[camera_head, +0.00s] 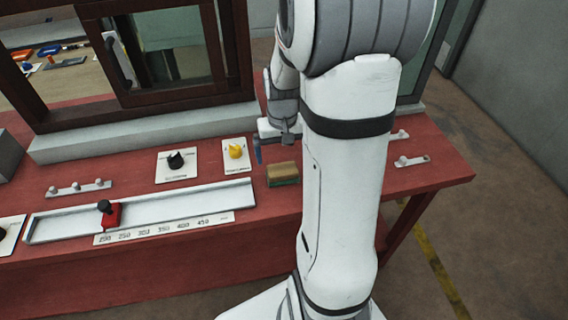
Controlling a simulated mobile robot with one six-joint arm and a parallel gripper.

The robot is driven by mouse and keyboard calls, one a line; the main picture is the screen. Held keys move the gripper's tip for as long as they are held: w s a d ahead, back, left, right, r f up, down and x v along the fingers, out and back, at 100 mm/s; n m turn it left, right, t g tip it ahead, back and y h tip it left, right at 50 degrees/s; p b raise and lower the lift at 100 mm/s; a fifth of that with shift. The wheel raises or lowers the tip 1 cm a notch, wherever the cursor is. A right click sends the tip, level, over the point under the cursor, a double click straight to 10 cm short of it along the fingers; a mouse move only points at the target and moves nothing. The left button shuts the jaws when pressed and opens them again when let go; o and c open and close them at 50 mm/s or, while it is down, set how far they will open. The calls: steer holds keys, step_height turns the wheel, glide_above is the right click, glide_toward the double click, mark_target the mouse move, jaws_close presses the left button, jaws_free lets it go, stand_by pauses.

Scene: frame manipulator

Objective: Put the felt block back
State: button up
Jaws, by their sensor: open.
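The felt block (283,172), tan on top with a green lower layer, rests on the red bench, just right of the white slide rail's end. My gripper (272,148) is above and slightly behind the block, pointing down. It is open, with one finger showing at the block's upper left. The other finger is hidden or hard to make out beside my white arm. Nothing shows held in the gripper.
The red bench (290,212) carries a white slide rail (160,207) with a red slider (112,214), a number scale (165,229), a black knob (176,160) and a yellow knob (236,151). A dark-framed window (180,95) stands behind. My arm hides part of the bench's right side.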

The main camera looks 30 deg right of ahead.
mark_target(282, 169)
steer(key=s+a+r+n+t, duration=0.2)
steer(key=s+a+r+n, duration=0.1)
steer(key=s+a+r, duration=0.8)
steer(key=shift+s+a+r+t, duration=0.15)
steer(key=shift+s+a+t, duration=0.25)
steer(key=shift+s, duration=0.3)
stand_by(0.4)
steer(key=shift+c, duration=0.3)
